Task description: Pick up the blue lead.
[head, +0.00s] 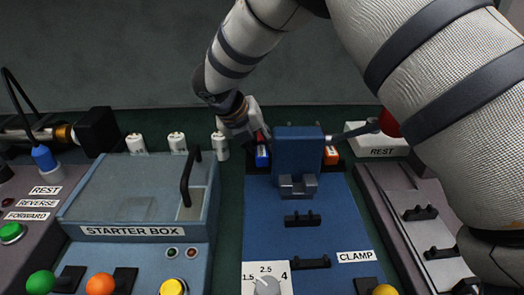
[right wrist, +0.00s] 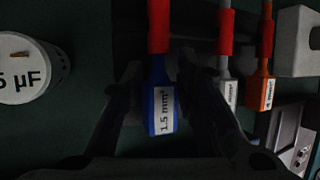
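The blue lead (right wrist: 160,97) has a blue block labelled 1.5 mm² and a red sleeve above it in the right wrist view. In the head view, its blue block (head: 262,157) shows just left of the blue clamp's upright block (head: 298,150). My right gripper (head: 243,122) is over the blue lead, partly covering its upper part. In the right wrist view, the fingers of my right gripper (right wrist: 157,78) stand on either side of the lead, with a dark gap at the left finger. The fingers look open. My left gripper is out of view.
A white-labelled lead (right wrist: 229,92) and an orange lead (right wrist: 263,92) hang close to the right. A white capacitor (head: 221,146) stands close on the left.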

